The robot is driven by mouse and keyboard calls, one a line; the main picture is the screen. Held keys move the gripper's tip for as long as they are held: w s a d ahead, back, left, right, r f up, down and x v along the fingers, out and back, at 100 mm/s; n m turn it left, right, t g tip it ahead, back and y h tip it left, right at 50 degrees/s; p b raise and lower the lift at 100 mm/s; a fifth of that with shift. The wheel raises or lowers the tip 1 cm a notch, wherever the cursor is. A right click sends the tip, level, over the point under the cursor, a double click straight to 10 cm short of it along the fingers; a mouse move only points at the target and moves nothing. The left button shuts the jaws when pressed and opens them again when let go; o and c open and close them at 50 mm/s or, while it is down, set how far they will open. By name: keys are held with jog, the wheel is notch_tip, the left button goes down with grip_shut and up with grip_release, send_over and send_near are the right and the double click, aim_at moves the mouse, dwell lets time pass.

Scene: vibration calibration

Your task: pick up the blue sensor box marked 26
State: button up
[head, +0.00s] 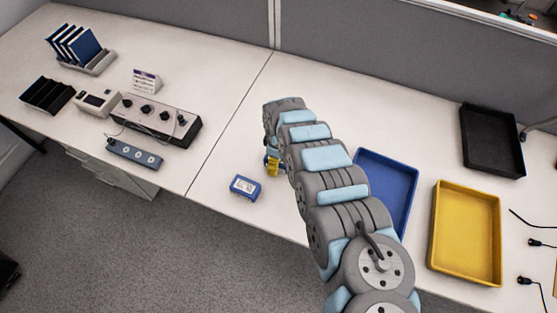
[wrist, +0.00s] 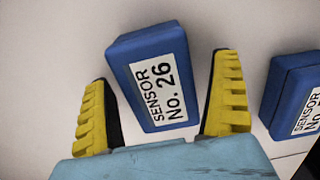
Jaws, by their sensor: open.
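The blue sensor box marked 26 (wrist: 134,52) shows in the wrist view with its white label reading "SENSOR No. 26". It lies between the two yellow fingers of my gripper (wrist: 163,100), which is open. A gap shows between each finger and the box's sides. In the head view my gripper (head: 272,164) is partly hidden behind my arm, and I cannot make out box 26 there. A second blue sensor box (wrist: 285,88) is at the right of the wrist view, outside the right finger; its number is cut off.
In the head view a blue box with a white label (head: 245,188) lies near the table's front edge. A blue tray (head: 405,174), a yellow tray (head: 436,235) and a black tray (head: 491,165) are to the right. A calibration unit (head: 150,122) stands at the left.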

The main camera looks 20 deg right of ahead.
jog(key=shift+c, duration=0.2)
jog(key=c, duration=1.3)
jog(key=shift+r, duration=0.15)
jog(key=shift+r, duration=0.55)
notch_tip(320, 180, up, 2)
jog(key=shift+d+r+p, duration=0.1)
jog(key=shift+r+p, duration=0.1)
jog(key=shift+p, duration=0.45)
jog(key=s+a+r+p, duration=0.1)
jog(key=s+r+p, duration=0.2)
jog(key=s+p, duration=0.1)
jog(key=s+a+r+p, duration=0.2)
jog(key=s+r+p, duration=0.1)
jog(key=p, duration=0.3)
jog(key=s+a+r+p, duration=0.1)
jog(key=s+r+p, duration=0.2)
jog(key=s+p, duration=0.2)
jog(key=shift+s+a+r+p, duration=0.15)
jog(key=shift+s+a+p, duration=0.15)
jog(key=shift+s, duration=0.3)
